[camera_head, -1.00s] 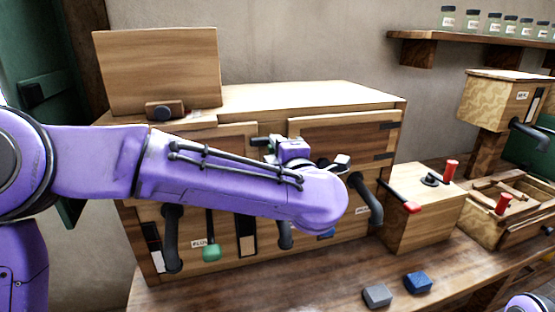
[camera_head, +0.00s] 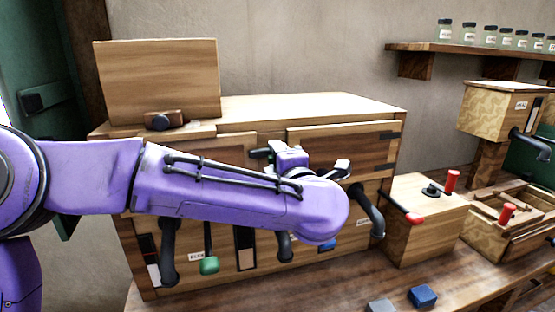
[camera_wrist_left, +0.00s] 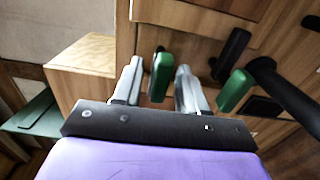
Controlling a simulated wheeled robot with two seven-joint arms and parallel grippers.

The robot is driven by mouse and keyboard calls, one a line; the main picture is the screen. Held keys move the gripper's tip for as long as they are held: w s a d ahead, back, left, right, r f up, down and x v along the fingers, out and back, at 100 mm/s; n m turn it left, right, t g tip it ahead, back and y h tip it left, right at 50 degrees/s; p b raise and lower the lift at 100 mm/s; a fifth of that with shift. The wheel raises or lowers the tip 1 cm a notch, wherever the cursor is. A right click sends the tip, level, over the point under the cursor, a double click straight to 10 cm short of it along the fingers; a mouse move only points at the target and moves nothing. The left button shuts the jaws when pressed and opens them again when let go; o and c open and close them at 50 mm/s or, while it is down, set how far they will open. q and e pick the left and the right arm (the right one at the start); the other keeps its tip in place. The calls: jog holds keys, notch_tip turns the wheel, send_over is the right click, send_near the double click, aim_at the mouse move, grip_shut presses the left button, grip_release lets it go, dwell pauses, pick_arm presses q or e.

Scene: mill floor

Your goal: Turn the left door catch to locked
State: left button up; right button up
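My left gripper (camera_wrist_left: 158,68) shows in the left wrist view with its two grey fingers apart. A green handle (camera_wrist_left: 161,78) stands between the fingers, with a gap on each side; I cannot tell which fitting it belongs to. A second green handle (camera_wrist_left: 235,90) on a dark arm is right of the fingers. The left door (camera_head: 225,146) of the cabinet is partly covered by the arm. I cannot make out its catch or the catch's position. My right gripper is out of view.
The wooden cabinet (camera_head: 300,107) carries black levers and a green-tipped lever (camera_head: 209,265) low on its front. To its right stands a box with red-knobbed levers (camera_head: 430,222). A blue block (camera_head: 422,296) and a grey block (camera_head: 380,306) lie on the bench.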

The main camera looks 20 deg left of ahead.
pick_arm(q)
jog(key=b+v, duration=0.2)
jog(key=v, duration=0.8)
jog(key=shift+s+d+b, duration=0.2)
jog(key=shift+b, duration=0.15)
